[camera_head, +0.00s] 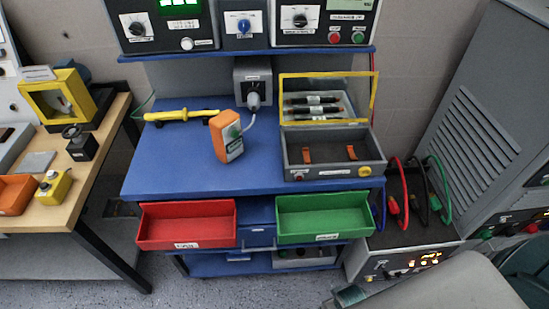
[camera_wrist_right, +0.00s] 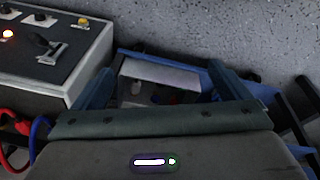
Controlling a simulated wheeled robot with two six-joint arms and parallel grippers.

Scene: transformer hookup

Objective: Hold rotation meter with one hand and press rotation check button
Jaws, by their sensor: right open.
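An orange handheld meter (camera_head: 226,136) with a pale face stands slightly tilted on the blue workbench (camera_head: 165,172). I take it to be the rotation meter. A grey cable runs from it to a grey plug box (camera_head: 253,76) behind it. Its buttons are too small to make out. My right gripper (camera_wrist_right: 158,80) is open and empty in the right wrist view, low beside the bench and apart from the meter. My right arm comes in at the lower right of the head view. My left gripper is not in view.
A yellow-handled tool (camera_head: 182,115) lies left of the meter. An open grey case (camera_head: 333,155) with a yellow-framed lid sits right. Red (camera_head: 187,224) and green (camera_head: 325,216) bins stick out in front. A power unit (camera_head: 404,260) with looped leads stands lower right.

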